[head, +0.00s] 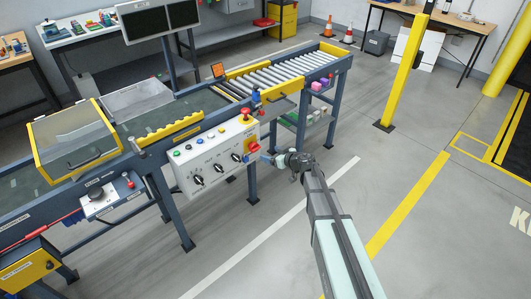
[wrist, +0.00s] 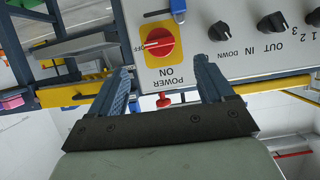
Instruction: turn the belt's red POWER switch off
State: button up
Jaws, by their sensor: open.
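The red POWER switch (head: 254,146) is a round knob on a yellow plate at the right end of the belt's control panel (head: 215,160). In the wrist view, which shows the panel upside down, the red knob (wrist: 160,42) sits between the lines of my two fingers. A pale bar on it lies nearly level, one end near the OFF mark; ON is printed below it in the picture. My gripper (wrist: 161,69) is open and empty, its fingertips just short of the knob. In the head view my gripper (head: 267,157) is right beside the panel's right end.
Black selector knobs (wrist: 219,31) lie beside the switch. A red mushroom button (head: 245,112) stands on top of the panel. The floor to the right is clear up to a yellow post (head: 404,70).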

jog(key=shift+v, duration=1.1)
